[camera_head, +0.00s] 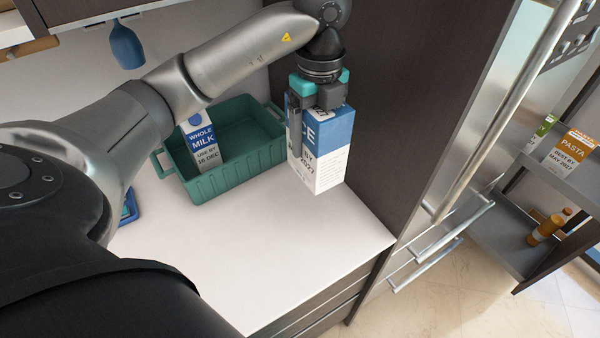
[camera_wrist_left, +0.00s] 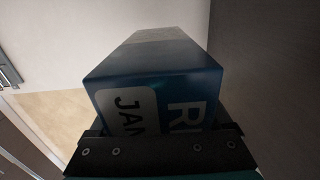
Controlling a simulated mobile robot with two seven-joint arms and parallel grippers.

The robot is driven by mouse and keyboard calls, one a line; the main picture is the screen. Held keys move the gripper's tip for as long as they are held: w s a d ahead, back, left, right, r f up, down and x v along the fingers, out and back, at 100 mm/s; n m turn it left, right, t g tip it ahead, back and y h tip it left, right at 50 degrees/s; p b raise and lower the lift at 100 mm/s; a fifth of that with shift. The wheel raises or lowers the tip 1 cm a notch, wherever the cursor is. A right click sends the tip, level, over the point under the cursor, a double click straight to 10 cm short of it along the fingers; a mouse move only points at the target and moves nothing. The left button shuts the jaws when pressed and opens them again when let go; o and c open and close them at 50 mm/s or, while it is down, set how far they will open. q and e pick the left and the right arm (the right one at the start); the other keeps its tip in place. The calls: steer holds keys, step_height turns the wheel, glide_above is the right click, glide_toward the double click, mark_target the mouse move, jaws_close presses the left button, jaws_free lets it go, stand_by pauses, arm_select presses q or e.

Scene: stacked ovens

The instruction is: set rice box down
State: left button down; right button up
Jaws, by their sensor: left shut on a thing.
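The rice box (camera_head: 326,150) is a blue and white carton with partly hidden lettering. My left gripper (camera_head: 318,104) comes down from above and is shut on its upper part. The box is upright, at the right end of the white counter, beside the dark tall cabinet side. I cannot tell whether its base touches the counter. In the left wrist view the box (camera_wrist_left: 155,75) fills the middle, held between the dark fingers (camera_wrist_left: 158,150), with part of its label showing. My right gripper is not in view.
A green crate (camera_head: 240,183) holding a whole milk carton (camera_head: 201,142) stands just left of the box. The white counter (camera_head: 270,240) is clear in front. A pasta box (camera_head: 568,152) and bottles (camera_head: 546,229) sit on shelves at right, past the metal handles.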

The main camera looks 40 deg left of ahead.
arm_select(q)
step_height(320, 180, down, 6)
steer(key=shift+s+d+f+b, duration=0.1)
steer(key=shift+f+b, duration=0.15)
steer(key=shift+b, duration=0.55)
step_height(320, 180, down, 12)
steer(key=shift+r, duration=0.15)
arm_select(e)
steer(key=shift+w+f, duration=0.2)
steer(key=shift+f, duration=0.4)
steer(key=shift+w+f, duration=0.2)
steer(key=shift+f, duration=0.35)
arm_select(q)
steer(key=shift+b, duration=0.3)
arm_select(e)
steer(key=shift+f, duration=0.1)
arm_select(q)
jaws_free()
steer(key=shift+f, duration=0.25)
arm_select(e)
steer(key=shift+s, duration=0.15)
arm_select(q)
steer(key=shift+r, duration=0.1)
